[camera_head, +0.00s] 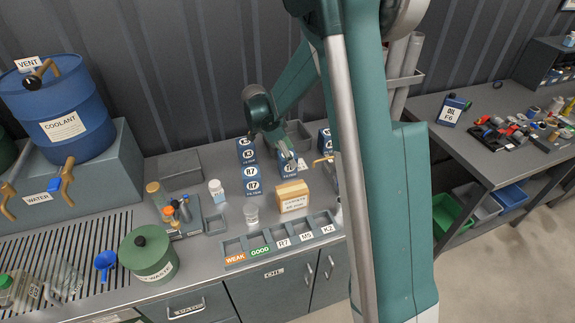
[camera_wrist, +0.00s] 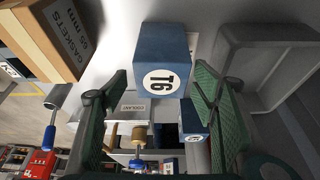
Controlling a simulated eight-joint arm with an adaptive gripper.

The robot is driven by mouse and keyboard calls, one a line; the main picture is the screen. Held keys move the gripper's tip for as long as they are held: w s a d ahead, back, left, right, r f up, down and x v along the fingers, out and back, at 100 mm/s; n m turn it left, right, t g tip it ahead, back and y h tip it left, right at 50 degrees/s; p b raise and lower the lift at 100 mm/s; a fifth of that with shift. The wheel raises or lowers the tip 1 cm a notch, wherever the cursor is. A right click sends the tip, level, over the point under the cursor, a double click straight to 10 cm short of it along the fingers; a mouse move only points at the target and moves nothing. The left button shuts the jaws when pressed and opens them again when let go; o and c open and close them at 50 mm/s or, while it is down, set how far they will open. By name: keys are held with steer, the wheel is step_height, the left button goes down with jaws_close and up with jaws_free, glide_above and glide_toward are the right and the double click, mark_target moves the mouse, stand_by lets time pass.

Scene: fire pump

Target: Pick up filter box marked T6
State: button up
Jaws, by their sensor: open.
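The filter box marked T6 (camera_wrist: 165,45) is a blue block with a white round label, seen upright in the wrist view between and beyond my two green fingers. My gripper (camera_wrist: 159,88) is open, with a finger to either side of the box's near end; I cannot tell whether either touches it. In the head view my gripper (camera_head: 285,150) hangs at the back of the workbench, over a blue box (camera_head: 287,168) whose label is partly hidden.
Blue boxes marked K3 (camera_head: 246,156) and R7 (camera_head: 252,187) stand left of my gripper. A gaskets carton (camera_head: 292,197) stands in front. A grey tray (camera_wrist: 262,70) lies close right in the wrist view. A labelled sorting rack (camera_head: 272,246) lines the bench front.

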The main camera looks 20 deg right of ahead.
steer(key=shift+d+f, duration=0.15)
steer(key=shift+f, duration=0.3)
steer(key=shift+x, duration=2.55)
steer(key=shift+w+f, duration=0.1)
steer(key=c, duration=1.2)
steer(key=shift+r, duration=5)
